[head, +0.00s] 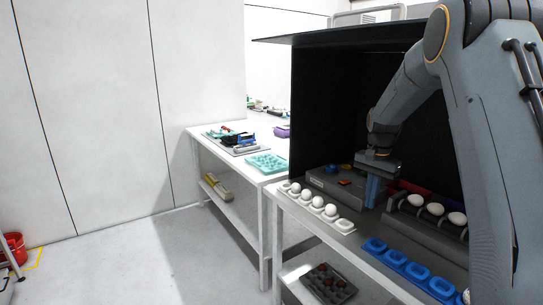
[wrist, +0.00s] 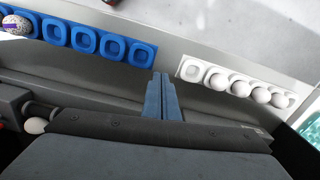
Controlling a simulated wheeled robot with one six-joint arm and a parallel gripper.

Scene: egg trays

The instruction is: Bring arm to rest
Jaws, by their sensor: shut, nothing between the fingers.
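My gripper (head: 372,190) hangs from my arm over the bench, pointing down, with its blue fingers closed together. In the wrist view the fingers (wrist: 162,98) are shut with nothing between them. The gripper is between the white egg tray and the blue egg tray, set back from both. The white tray (head: 345,226) holds several white eggs, and its near cup is empty; it also shows in the wrist view (wrist: 190,70). The blue tray (head: 415,271) has several empty cups. In the wrist view the blue tray (wrist: 85,41) has a speckled egg with a purple band at its left end.
A dark hood (head: 330,110) encloses the bench behind my gripper. A grey device (head: 340,186) stands at the back. A dark rack with white eggs (head: 433,208) stands to the right. A dark tray (head: 328,284) lies on the lower shelf. Open floor (head: 140,265) is at left.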

